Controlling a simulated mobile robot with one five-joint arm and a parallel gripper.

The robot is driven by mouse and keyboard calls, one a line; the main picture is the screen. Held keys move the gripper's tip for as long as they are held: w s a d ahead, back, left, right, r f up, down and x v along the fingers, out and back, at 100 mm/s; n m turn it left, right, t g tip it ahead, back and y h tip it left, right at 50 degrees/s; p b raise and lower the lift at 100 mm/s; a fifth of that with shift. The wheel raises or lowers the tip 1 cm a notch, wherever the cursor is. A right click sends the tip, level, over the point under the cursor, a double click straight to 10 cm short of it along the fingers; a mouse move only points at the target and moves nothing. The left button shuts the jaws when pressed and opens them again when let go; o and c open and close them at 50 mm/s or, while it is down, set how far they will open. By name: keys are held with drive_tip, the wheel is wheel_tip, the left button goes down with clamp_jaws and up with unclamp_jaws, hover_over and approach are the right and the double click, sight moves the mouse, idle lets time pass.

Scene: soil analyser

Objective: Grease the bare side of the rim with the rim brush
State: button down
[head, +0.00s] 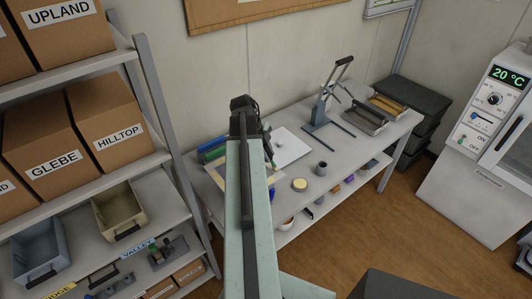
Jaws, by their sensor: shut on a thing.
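My arm reaches out over the bench, and my gripper (266,132) is at its far end, partly hidden behind the wrist. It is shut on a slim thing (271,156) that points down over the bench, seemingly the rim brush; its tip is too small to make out. A small round pot with a pale yellow top (299,184) stands on the bench to the right of my arm. A dark grey cup (321,168) stands beside it. I cannot pick out the rim or its bare side.
The bench (345,150) also carries a white board (290,147), a lever press (325,105) and trays (362,118). A shelf rack with boxes (60,145) stands close on the left. A white oven (478,150) stands at the right, with open floor (385,225) before it.

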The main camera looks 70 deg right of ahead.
drive_tip(key=shift+r+p, duration=3)
wheel_tip(320, 180, up, 3)
drive_tip(key=p, duration=0.3)
drive_tip(key=shift+r, duration=0.15)
drive_tip(key=shift+f, duration=0.2)
